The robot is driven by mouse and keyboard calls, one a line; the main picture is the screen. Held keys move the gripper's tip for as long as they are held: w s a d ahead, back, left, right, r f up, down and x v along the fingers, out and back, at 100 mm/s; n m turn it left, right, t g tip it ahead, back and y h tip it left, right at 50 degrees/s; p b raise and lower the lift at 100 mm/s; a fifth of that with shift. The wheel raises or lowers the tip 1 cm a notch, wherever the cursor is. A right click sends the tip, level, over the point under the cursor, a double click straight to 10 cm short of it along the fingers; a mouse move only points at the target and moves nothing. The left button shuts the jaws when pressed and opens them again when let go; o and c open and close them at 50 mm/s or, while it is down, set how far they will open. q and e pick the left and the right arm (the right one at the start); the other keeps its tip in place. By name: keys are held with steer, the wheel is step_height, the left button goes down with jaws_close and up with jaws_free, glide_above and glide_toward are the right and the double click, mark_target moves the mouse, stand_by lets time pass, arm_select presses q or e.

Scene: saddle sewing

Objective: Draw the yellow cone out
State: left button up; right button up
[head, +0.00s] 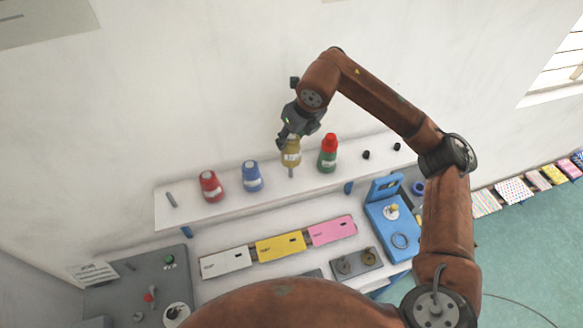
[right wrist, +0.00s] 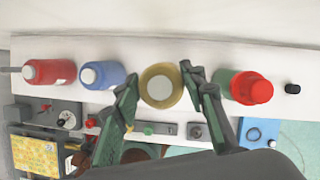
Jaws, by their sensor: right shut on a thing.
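The yellow cone (head: 291,155) is at the shelf in the head view, with a white label on its side. It also shows from above in the right wrist view (right wrist: 161,87), with a pale round top. My right gripper (head: 289,139) is shut on it, one finger on each side. The cone is raised above the shelf (head: 235,205), and a short grey peg (head: 291,173) shows directly beneath it. I cannot tell whether the peg's tip is still inside the cone. My left gripper is not in view.
A blue cone (head: 252,177) and a red cone (head: 210,186) stand to the left. A green cone with a red top (head: 328,155) stands close on the right. A bare peg (head: 171,200) is at the far left; two black knobs (head: 366,155) are at the right.

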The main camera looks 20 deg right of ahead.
steer(key=shift+r, duration=0.4)
steer(key=shift+r+p, duration=0.9)
steer(key=shift+r, duration=1.05)
